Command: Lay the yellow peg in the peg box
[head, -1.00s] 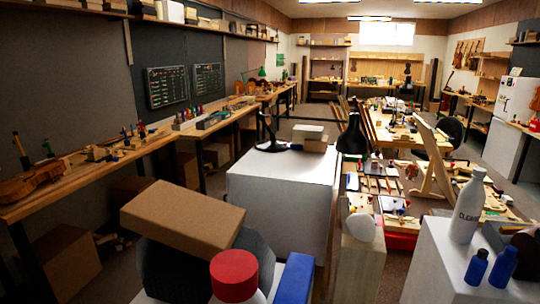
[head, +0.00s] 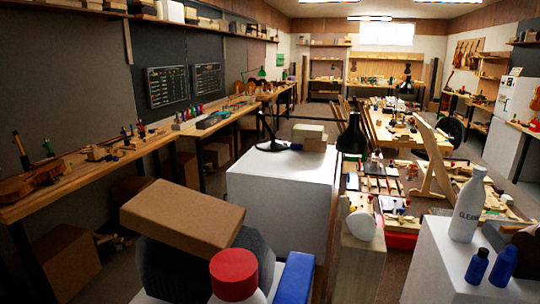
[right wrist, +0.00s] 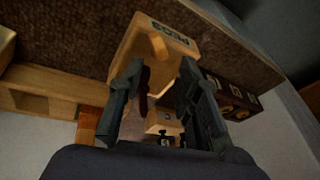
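My right gripper (right wrist: 162,78) shows in the right wrist view with its two dark fingers apart. A light wooden box marked PEGS (right wrist: 182,38) lies beyond and between the fingers, its lettering upside down in this view. A tan rounded piece (right wrist: 158,47) shows at the box; I cannot tell whether it is the yellow peg. A dark reddish-brown piece (right wrist: 142,90) is close to the left finger; whether it touches is unclear. I see nothing clearly gripped. Neither gripper can be made out in the head view, and the peg box cannot be picked out there.
Near me in the head view are a cardboard box (head: 183,215), a red-capped container (head: 234,272) and a white cleaner bottle (head: 467,207). A black lamp (head: 352,137) stands beyond. A dark box with round openings (right wrist: 232,97) sits right of the gripper.

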